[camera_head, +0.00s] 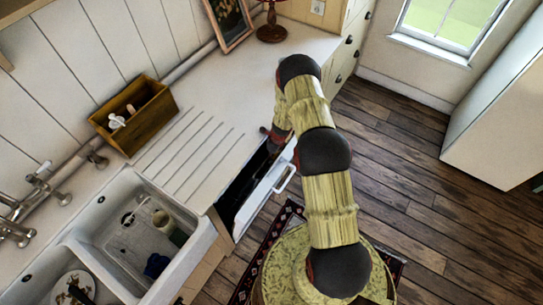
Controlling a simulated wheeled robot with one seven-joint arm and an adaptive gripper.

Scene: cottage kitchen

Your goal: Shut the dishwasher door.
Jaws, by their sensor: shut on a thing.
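The dishwasher door (264,198) is white with a light bar handle (285,178). It stands partly open below the counter's front edge, tilted outward, with a dark gap between it and the cabinet. My gripper (271,141) points down at the far end of the door, close to the counter edge. It is shut at the door's upper edge. My arm hides part of the door's far end, and the exact contact of the fingers is too small to see clearly.
A white double sink (205,240) with dishes lies left of the dishwasher. A wooden box (133,113), a lamp (271,30) and a picture frame (231,22) stand on the counter. A patterned rug (240,290) lies below. The wooden floor at right is clear.

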